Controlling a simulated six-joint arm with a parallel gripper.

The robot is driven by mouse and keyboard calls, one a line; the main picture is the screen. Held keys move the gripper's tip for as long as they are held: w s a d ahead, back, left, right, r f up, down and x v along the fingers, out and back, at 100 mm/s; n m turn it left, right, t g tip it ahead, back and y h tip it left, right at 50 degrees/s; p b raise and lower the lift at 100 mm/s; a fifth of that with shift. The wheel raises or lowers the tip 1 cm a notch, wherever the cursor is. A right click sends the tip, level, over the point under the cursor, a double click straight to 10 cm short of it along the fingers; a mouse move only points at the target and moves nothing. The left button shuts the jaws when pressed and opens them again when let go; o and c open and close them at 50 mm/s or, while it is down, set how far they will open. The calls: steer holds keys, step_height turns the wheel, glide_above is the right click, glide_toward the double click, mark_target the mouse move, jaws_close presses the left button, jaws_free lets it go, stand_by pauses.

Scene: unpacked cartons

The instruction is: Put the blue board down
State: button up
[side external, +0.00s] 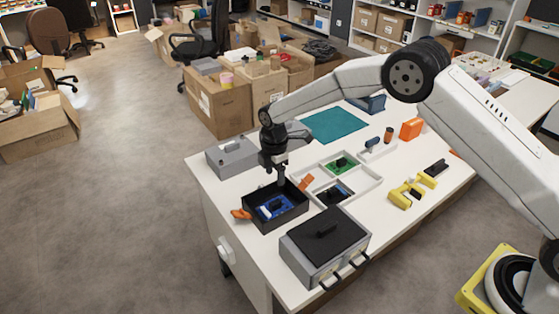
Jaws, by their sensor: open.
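The blue board (278,206) lies inside a black open box (266,225) near the left front part of the white table. A small white part and a dark part show on or beside it. My gripper (281,184) points down just above the back edge of the black box. It is open, and nothing shows between its fingers, which are small in this view. The board appears apart from the fingers, though the exact gap is hard to tell.
A white tray (362,189) with a green board (342,165) is right of the box. A grey case with black lid (325,236) stands in front. A grey box (232,160) sits behind left. Yellow (405,194) and orange (411,129) items lie right.

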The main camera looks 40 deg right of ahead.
steer(key=shift+r, duration=0.55)
steer(key=shift+r, duration=0.1)
steer(key=s+d+r+m+t, duration=0.1)
steer(key=s+d+r+m, duration=0.3)
steer(key=s+m, duration=0.15)
steer(key=s+d+r+m, duration=0.3)
steer(key=s+r+m, duration=0.1)
steer(key=s, duration=0.3)
steer(key=s+d+m+t, duration=0.1)
steer(key=s+d+m, duration=0.3)
steer(key=s+m, duration=0.4)
steer(key=s+r, duration=0.1)
steer(key=s, duration=0.6)
steer(key=shift+s+t, duration=0.2)
steer(key=shift+t, duration=0.1)
